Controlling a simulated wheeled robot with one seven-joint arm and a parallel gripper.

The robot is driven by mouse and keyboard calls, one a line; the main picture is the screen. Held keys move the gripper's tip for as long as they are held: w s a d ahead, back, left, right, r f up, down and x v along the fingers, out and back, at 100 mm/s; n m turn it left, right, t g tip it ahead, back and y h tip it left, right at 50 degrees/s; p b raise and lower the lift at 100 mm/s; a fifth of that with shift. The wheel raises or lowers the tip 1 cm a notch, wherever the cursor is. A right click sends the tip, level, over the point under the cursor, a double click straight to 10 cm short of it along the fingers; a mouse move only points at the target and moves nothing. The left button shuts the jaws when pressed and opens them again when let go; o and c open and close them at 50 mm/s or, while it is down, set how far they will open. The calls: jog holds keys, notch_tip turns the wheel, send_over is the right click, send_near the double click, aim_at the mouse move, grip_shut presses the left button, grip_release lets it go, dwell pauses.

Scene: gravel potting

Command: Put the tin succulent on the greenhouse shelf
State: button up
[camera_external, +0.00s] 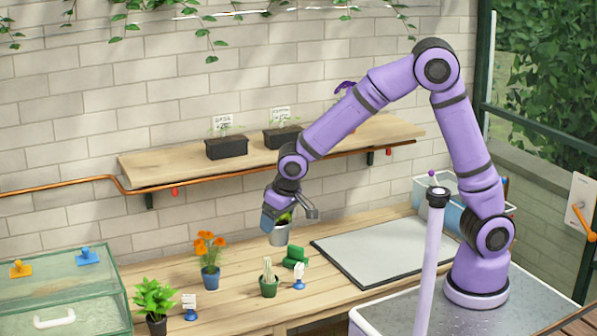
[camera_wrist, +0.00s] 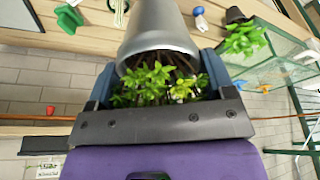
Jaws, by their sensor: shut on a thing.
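The tin succulent is a small grey metal pot (camera_external: 279,236) with green leafy rosettes. My gripper (camera_external: 282,214) is shut on it, with the pot hanging upright below the wrist. In the wrist view the silver pot (camera_wrist: 160,28) and its leaves (camera_wrist: 155,82) sit between the two blue-grey fingers of my gripper (camera_wrist: 157,75). The greenhouse shelf (camera_external: 155,168) is a wooden board on the brick wall, above and behind my gripper.
Two black planters (camera_external: 226,148) (camera_external: 281,137) with labels stand on the shelf; a purple flower (camera_external: 345,87) is partly behind my arm. The shelf's left end is clear. A copper pipe (camera_external: 75,186) runs along its front. Orange flowers (camera_external: 209,247), a cactus (camera_external: 268,284) and a grey mat (camera_external: 385,252) occupy the table.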

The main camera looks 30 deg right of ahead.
notch_tip(320, 180, up, 22)
jog(key=w+d+m+h, duration=0.2)
jog(key=w+d+m, duration=0.5)
jog(key=w+d, duration=1.65)
jog(key=w+d+m+h, duration=0.25)
jog(key=d+m, duration=0.55)
jog(key=d, duration=2.7)
notch_tip(320, 180, down, 6)
jog(key=shift+g, duration=0.3)
jog(key=w+d+f, duration=0.1)
jog(key=w, duration=0.4)
jog(key=w+d+f, duration=0.1)
jog(key=w+f, duration=0.1)
jog(key=w, duration=0.3)
jog(key=w+d+f, duration=0.2)
jog(key=w, duration=0.3)
jog(key=shift+w+d, duration=0.1)
jog(key=shift+w, duration=0.3)
